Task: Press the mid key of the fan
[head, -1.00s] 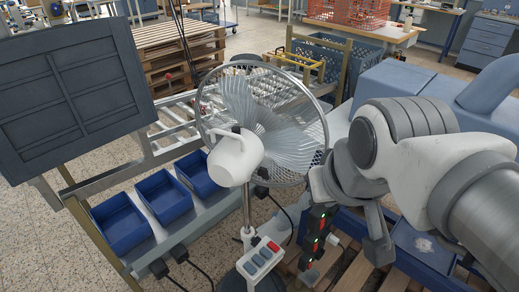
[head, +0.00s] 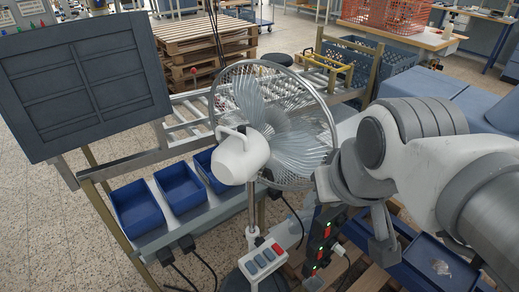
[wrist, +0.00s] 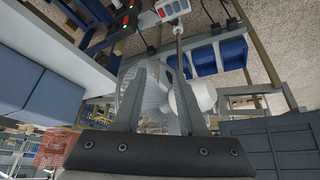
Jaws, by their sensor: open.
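The fan stands with its round wire grille (head: 300,100) and white motor housing (head: 240,158) on a thin pole. On the pole low down is a pale key box (head: 264,258) with one red key (head: 277,248) and several blue-grey keys (head: 261,262) in a row; their labels are too small to read. The box also shows at the top of the wrist view (wrist: 165,12). My gripper (wrist: 162,70) is open and empty, its fingers framing the fan in the wrist view. In the head view it is right of the key box, apart from it.
A power strip (head: 322,240) with lit switches stands between the key box and my arm. Blue bins (head: 135,207) sit on a rail at left, below a dark panel (head: 85,80). Black cables hang near the pole. A wooden pallet stack (head: 205,45) stands behind.

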